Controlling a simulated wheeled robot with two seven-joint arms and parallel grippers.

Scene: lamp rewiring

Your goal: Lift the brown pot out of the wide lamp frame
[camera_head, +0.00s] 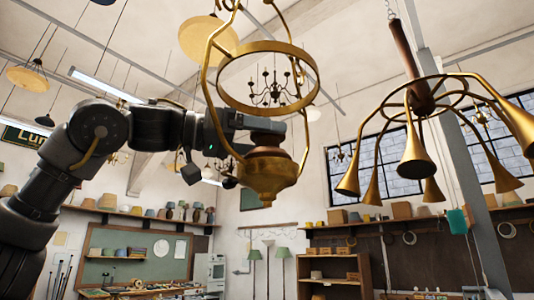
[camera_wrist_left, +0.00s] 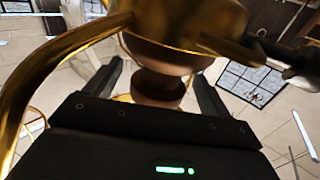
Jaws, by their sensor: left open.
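The wide lamp frame (camera_head: 269,47) hangs at the upper middle of the head view, a brass ring with curved side arms meeting at a brass bowl (camera_head: 264,180). The brown pot (camera_head: 266,138) sits in the top of that bowl, its upper part partly hidden by my gripper. My left gripper (camera_head: 262,124) reaches between the frame's arms from the left, level with the pot's top. In the left wrist view the brown pot (camera_wrist_left: 158,88) lies between the two dark open fingers, with gaps visible beside it. My right gripper is not in view.
A brass frame arm (camera_wrist_left: 45,70) passes close to my left gripper. A horn-armed chandelier (camera_head: 420,95) hangs to the right, apart from the frame. Shelves (camera_head: 345,225) and a workbench (camera_head: 145,291) stand farther back.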

